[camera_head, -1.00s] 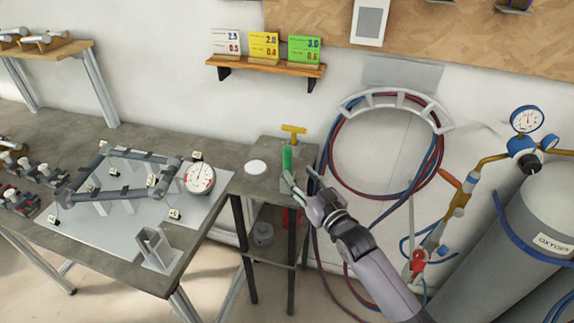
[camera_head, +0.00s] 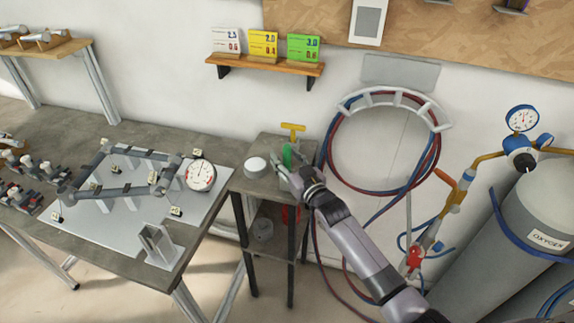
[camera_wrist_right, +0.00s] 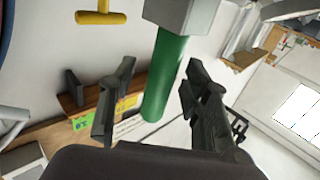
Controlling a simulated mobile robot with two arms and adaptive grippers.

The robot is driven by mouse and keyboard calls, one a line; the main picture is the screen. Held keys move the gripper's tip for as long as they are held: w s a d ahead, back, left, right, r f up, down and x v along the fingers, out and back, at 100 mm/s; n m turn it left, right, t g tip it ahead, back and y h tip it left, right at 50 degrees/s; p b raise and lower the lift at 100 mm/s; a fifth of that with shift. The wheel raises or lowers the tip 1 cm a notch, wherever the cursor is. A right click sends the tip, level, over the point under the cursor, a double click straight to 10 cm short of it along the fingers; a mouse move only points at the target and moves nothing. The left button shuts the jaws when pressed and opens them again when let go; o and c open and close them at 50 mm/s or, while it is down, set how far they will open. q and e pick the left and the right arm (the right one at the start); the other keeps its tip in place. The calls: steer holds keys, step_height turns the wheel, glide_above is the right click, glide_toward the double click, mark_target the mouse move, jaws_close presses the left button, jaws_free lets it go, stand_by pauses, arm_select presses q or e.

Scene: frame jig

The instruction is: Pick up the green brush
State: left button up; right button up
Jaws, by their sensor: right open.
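The green brush (camera_head: 287,154) stands on the small side table (camera_head: 262,184) in the head view, partly covered by my right gripper (camera_head: 291,165). In the right wrist view the green brush (camera_wrist_right: 166,80) shows as a green cylinder against a grey block (camera_wrist_right: 182,14). My right gripper (camera_wrist_right: 159,68) is open, with one finger on each side of the green cylinder. A gap shows between the cylinder and the fingers, most clearly on the left side. My left gripper is not in view.
A white round lid (camera_head: 256,165) sits left of the brush. A yellow T-shaped handle (camera_head: 292,130) stands behind it and shows in the wrist view (camera_wrist_right: 101,17). Hoses (camera_head: 330,150) hang at the right. A workbench with a frame jig (camera_head: 110,210) stands at the left.

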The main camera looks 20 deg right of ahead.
jaws_close()
stand_by(0.4)
step_height(320, 180, up, 20)
steer(key=b, duration=0.1)
steer(key=shift+b, duration=0.3)
stand_by(0.4)
